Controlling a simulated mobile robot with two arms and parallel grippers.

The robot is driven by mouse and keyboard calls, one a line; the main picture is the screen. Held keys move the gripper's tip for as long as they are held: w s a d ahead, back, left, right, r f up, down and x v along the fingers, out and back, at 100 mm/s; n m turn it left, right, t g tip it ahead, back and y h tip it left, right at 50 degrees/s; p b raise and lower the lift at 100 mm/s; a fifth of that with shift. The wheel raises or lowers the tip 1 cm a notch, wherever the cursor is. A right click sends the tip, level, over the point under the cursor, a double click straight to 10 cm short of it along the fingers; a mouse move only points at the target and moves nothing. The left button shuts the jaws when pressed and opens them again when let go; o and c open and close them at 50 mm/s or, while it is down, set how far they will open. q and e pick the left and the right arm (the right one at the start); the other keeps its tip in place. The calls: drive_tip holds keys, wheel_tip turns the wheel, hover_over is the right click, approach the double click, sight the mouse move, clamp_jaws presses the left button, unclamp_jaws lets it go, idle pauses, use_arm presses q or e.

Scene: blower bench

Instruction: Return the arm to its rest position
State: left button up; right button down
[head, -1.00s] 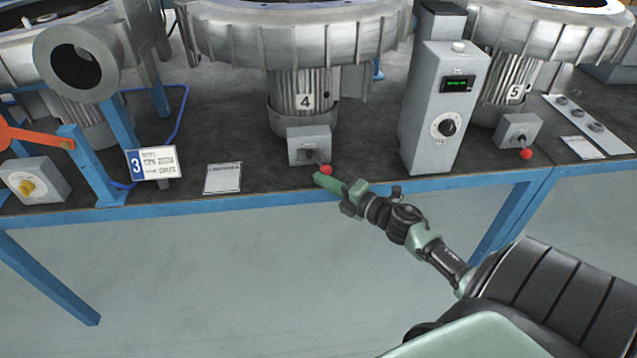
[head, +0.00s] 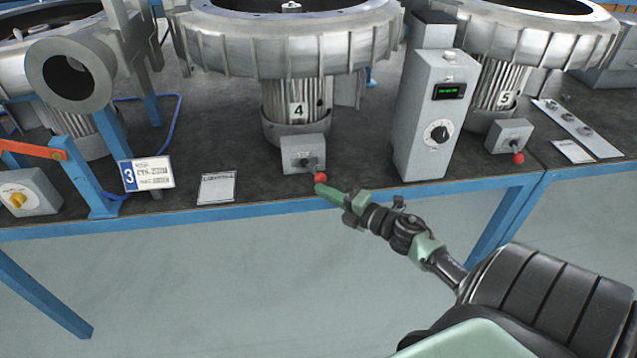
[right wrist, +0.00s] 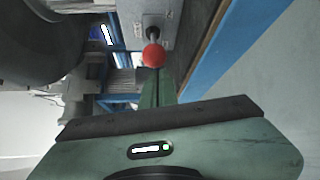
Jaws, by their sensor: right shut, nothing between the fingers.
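My right gripper (head: 320,189) is shut and empty. Its green fingers point at the red knob (head: 320,177) of the switch box (head: 303,153) under blower 4 (head: 297,104), at the bench's front edge. In the head view the fingertips lie close below the knob; I cannot tell whether they touch it. In the right wrist view the red knob (right wrist: 154,55) shows just beyond the fingertips (right wrist: 158,82). My right arm reaches in from the lower right. My left gripper is not in view.
A grey control box (head: 432,115) with a dial and green display stands right of the switch box. Another red-knobbed box (head: 509,137) sits under blower 5. A number 3 sign (head: 148,174) and a white card (head: 217,188) lie left. Floor in front of the bench (head: 250,218) is clear.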

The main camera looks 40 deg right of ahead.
drive_tip(key=s+d, duration=0.1)
drive_tip(key=s, duration=0.5)
drive_tip(key=shift+r+p, duration=0.3)
drive_tip(key=shift+p, duration=0.15)
